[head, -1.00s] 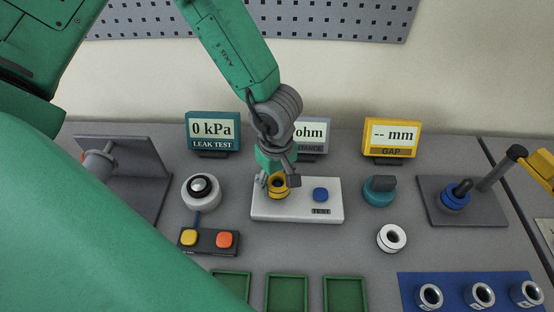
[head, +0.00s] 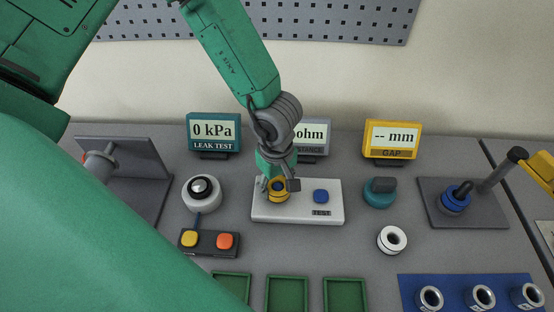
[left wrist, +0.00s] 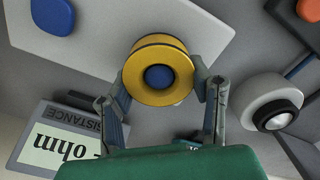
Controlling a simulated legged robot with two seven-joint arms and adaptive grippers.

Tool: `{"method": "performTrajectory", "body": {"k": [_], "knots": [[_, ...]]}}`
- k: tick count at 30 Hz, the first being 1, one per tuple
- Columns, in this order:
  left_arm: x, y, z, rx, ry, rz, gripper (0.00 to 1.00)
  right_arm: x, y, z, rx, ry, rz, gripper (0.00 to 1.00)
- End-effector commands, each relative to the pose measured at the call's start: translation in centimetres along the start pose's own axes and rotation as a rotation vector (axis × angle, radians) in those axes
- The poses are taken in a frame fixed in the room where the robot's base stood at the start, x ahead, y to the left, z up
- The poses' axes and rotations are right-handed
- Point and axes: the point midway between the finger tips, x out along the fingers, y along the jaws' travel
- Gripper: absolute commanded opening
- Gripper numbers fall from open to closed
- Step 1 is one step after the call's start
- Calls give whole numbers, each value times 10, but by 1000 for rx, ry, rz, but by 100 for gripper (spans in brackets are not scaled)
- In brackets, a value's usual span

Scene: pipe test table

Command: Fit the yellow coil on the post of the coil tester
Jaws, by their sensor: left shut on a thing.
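The yellow coil (head: 278,195) is at the left part of the white coil tester (head: 300,214); it also shows in the left wrist view (left wrist: 158,93). A blue round top, seemingly of the post (left wrist: 158,77), shows inside the coil's hole. The coil appears to be around the post, but I cannot tell how far down it sits. My left gripper (head: 279,187) is shut on the coil, one finger on each side, seen in the left wrist view too (left wrist: 162,88). The tester's blue button (head: 321,196) is to the right. My right gripper is not in view.
The resistance display (head: 313,134) stands behind, partly hidden by my arm. A white round fixture (head: 201,203) and a two-button box (head: 210,243) are left. A teal knob (head: 380,192) and white ring (head: 392,240) are right. Green trays (head: 287,279) lie in front.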

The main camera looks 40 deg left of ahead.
Motion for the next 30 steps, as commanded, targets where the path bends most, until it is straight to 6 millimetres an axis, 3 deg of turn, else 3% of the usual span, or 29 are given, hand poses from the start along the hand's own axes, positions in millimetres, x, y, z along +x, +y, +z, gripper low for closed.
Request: {"method": "performTrajectory", "body": {"k": [12,26,27,28,30], "knots": [[13,0,0,0,0,-1,14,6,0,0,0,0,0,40],[14,0,0,0,0,0,14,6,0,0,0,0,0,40],[14,0,0,0,0,0,56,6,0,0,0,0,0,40],[14,0,0,0,0,0,67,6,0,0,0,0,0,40],[14,0,0,0,0,0,70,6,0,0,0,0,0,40]]}}
